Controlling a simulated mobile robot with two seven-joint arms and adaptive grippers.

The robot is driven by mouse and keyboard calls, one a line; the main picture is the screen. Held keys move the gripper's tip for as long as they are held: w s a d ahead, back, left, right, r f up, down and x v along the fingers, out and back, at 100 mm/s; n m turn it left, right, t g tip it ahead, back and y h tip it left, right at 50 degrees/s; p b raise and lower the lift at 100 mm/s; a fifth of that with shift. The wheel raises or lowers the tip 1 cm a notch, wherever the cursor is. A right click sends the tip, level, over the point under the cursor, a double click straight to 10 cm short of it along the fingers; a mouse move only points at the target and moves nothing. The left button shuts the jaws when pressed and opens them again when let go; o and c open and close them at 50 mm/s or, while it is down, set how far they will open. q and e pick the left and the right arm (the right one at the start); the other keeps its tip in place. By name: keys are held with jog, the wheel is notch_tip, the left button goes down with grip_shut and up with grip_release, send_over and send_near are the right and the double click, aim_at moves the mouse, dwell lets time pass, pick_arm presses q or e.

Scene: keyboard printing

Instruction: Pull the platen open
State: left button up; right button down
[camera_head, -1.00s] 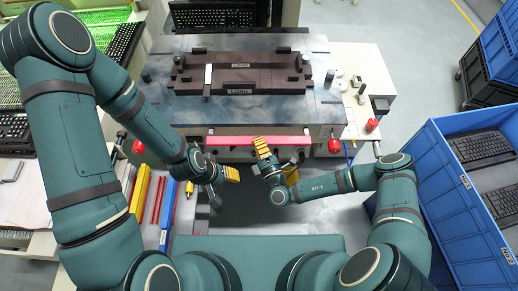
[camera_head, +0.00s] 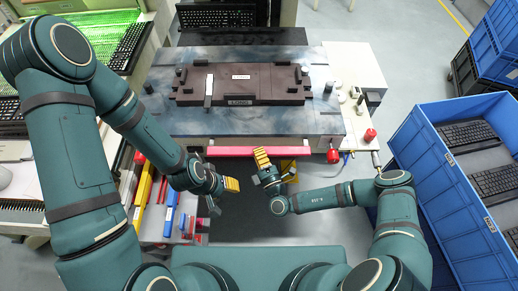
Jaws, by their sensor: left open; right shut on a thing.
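The platen is a dark blue-grey metal plate (camera_head: 300,121) carrying a dark brown fixture (camera_head: 268,89). A pink bar (camera_head: 228,151) runs along its front edge. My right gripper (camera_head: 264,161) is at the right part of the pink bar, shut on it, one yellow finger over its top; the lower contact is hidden. My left gripper (camera_head: 230,186) is open and empty, in front of and below the bar's left part, apart from it.
Red knobs (camera_head: 333,156) sit near the front right corner. Blue crates with keyboards (camera_head: 468,134) stand at the right. Yellow, red and blue tools (camera_head: 171,200) lie at the left front. Another keyboard (camera_head: 216,15) is behind the platen. Dark floor is free below the bar.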

pick_arm(q)
jog(key=shift+s+r, duration=0.35)
jog(key=shift+s, duration=0.1)
pick_arm(e)
jog(key=shift+s+a+r, duration=0.1)
jog(key=shift+s+r, duration=0.1)
jog(key=shift+s, duration=0.4)
jog(key=shift+s+a+r, duration=0.1)
jog(key=shift+s+r, duration=0.05)
jog(key=shift+s, duration=0.4)
jog(key=c, duration=0.9)
grip_release()
jog(key=shift+c, duration=0.2)
pick_arm(q)
jog(key=shift+s, duration=0.1)
pick_arm(e)
jog(key=shift+d+f, duration=0.1)
jog(key=shift+f, duration=0.05)
jog(key=shift+s+f, duration=0.1)
jog(key=v, duration=1.2)
